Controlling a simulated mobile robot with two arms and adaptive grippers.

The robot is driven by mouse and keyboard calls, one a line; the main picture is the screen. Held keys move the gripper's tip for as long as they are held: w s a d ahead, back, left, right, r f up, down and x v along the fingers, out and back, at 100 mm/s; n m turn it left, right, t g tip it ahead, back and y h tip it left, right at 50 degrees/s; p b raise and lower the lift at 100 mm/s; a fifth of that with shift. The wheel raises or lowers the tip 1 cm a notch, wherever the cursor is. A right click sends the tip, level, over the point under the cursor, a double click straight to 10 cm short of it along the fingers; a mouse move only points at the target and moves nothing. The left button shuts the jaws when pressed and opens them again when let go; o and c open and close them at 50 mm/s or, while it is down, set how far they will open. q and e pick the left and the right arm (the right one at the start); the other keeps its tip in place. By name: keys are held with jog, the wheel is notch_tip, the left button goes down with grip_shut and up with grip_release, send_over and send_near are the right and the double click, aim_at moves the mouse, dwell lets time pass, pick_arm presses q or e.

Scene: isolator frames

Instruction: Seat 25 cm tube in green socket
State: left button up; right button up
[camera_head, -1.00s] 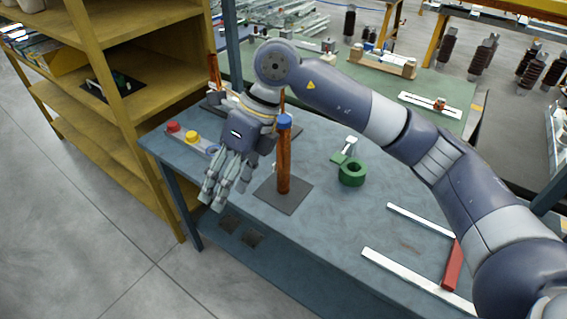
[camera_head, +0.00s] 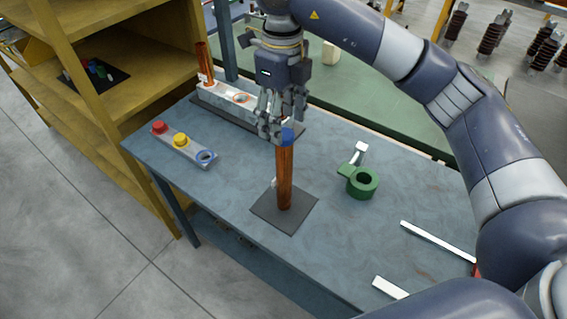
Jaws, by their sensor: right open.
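A copper-brown tube (camera_head: 284,180) with a blue top (camera_head: 286,136) stands upright on a dark square mat. The green socket (camera_head: 362,184), a thick ring with an open centre, sits on the table to its right. My right gripper (camera_head: 272,132) is open, its fingers pointing down at the height of the blue top and just left of it in the picture; I cannot tell whether they touch. A second brown tube (camera_head: 202,64) stands in a grey block at the back left. No length marking is readable on either tube. My left gripper is out of view.
A grey strip (camera_head: 194,148) with a red cap, a yellow cap and a blue ring lies on the left of the blue table (camera_head: 225,190). The grey block (camera_head: 222,97) stands behind. White bars (camera_head: 438,241) lie at the right. A yellow shelf (camera_head: 150,80) borders the left.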

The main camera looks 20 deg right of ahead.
aim_at(284, 154)
jog(key=f, duration=0.1)
jog(key=f+p, duration=0.1)
jog(key=f, duration=0.3)
jog(key=shift+s+p, duration=0.3)
jog(key=shift+s, duration=0.1)
jog(key=shift+f, duration=0.2)
jog(key=f+p, duration=0.1)
jog(key=f, duration=0.1)
jog(key=f+p, duration=0.2)
jog(key=shift+w+d+f, duration=0.1)
jog(key=shift+w+d, duration=0.05)
jog(key=shift+w, duration=0.05)
jog(key=shift+f, duration=0.5)
jog(key=c, duration=0.9)
grip_shut()
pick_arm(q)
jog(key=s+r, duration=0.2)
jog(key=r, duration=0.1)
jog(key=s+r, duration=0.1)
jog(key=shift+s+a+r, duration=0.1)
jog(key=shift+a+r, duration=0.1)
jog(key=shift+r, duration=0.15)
pick_arm(e)
jog(key=shift+w, duration=0.15)
